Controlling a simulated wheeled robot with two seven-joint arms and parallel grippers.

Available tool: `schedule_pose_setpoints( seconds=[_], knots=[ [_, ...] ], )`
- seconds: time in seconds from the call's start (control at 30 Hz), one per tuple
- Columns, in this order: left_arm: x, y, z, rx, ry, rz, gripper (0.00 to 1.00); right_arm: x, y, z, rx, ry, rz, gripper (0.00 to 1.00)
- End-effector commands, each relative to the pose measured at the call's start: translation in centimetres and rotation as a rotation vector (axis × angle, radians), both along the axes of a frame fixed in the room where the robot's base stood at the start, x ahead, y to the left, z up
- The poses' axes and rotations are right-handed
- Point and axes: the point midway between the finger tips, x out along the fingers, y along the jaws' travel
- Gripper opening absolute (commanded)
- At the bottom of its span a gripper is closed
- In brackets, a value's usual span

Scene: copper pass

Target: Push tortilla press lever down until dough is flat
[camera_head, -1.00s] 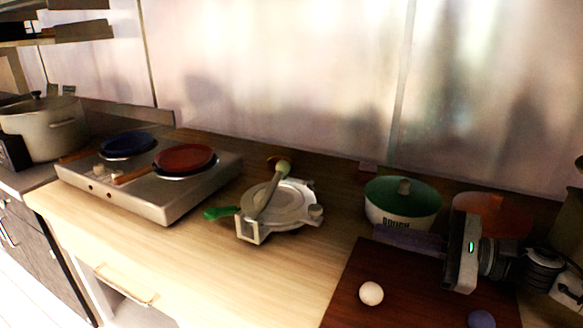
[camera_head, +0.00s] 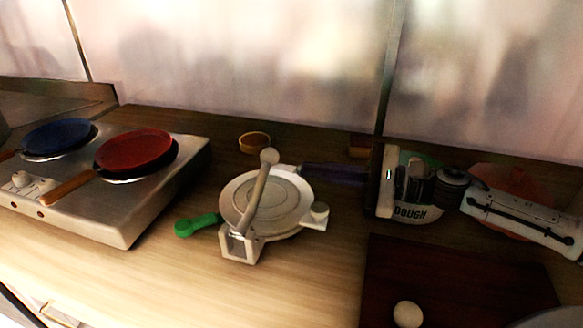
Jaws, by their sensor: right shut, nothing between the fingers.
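The pale tortilla press (camera_head: 287,216) stands on the wooden counter, with round ringed plates that look closed. Its lever (camera_head: 258,190) slants from the front bracket across the plate to a round knob at the back. I see no dough in the press; a pale dough ball (camera_head: 407,314) lies on the dark board. My right gripper (camera_head: 306,170) is shut and empty, its dark fingers pointing left just behind the press. The fingertips appear a little right of the lever's knob, apart from it. My left gripper is not in view.
A two-plate stove (camera_head: 130,215) with a blue pan (camera_head: 60,138) and a red pan (camera_head: 137,150) stands at left. A pot marked DOUGH (camera_head: 412,213) is partly behind my right gripper. The dark board (camera_head: 455,270) lies front right.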

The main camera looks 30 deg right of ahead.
Motion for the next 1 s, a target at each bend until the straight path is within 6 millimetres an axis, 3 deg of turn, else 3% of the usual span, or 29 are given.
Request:
schedule_pose_setpoints(
  seconds=[0.5, 1.0],
  knots=[
    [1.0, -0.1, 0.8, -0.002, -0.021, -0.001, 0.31, 3.5, 2.8, -0.1, 0.001, -0.003, -0.002, 0.0],
    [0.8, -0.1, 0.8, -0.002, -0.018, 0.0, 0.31, 4.0, 3.3, -0.4, -0.002, 0.001, -0.001, 0.0]
  ],
)
